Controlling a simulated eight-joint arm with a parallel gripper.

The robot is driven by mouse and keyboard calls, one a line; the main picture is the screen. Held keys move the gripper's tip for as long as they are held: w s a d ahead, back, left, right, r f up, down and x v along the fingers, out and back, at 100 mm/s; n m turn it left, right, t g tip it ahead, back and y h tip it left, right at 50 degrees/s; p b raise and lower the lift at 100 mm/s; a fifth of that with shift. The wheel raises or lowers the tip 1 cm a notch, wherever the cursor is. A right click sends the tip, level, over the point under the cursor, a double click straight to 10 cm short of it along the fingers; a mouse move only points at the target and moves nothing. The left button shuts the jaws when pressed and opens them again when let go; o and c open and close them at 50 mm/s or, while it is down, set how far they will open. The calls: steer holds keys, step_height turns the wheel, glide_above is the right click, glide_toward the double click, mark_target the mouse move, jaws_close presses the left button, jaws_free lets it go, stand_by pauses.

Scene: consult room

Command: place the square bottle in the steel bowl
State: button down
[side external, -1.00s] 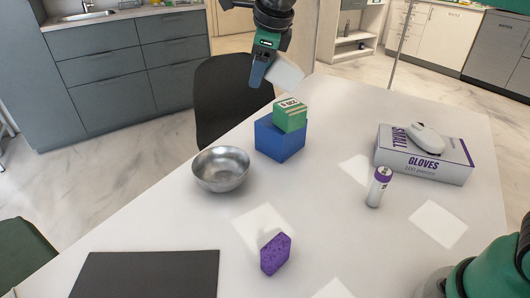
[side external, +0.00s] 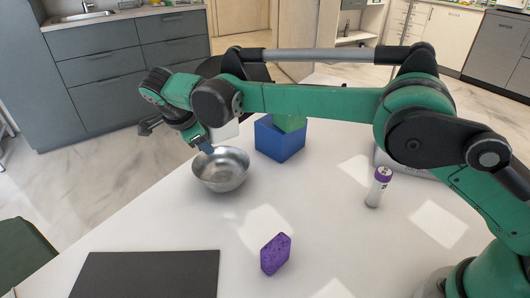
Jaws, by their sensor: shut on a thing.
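The steel bowl (side external: 221,181) stands on the white table, left of the blue block, its inside in view. My gripper (side external: 206,146) is over the bowl's back left rim, pointing down, shut on a white, flat-sided thing, which I take to be the square bottle (side external: 227,130). The bottle shows just behind and above the bowl's back rim, partly hidden by my gripper and arm. It appears to be held above the bowl; the exact gap to the rim cannot be told.
A blue block (side external: 278,141) with a green box (side external: 291,123) on it stands right of the bowl. My arm mostly hides the gloves box (side external: 405,168).

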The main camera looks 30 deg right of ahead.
glide_toward(215, 174)
steer(key=shift+x, duration=2.3)
steer(key=shift+c, duration=1.3)
jaws_free()
steer(key=shift+r, duration=0.1)
step_height(215, 174, up, 7)
steer(key=shift+f, duration=0.1)
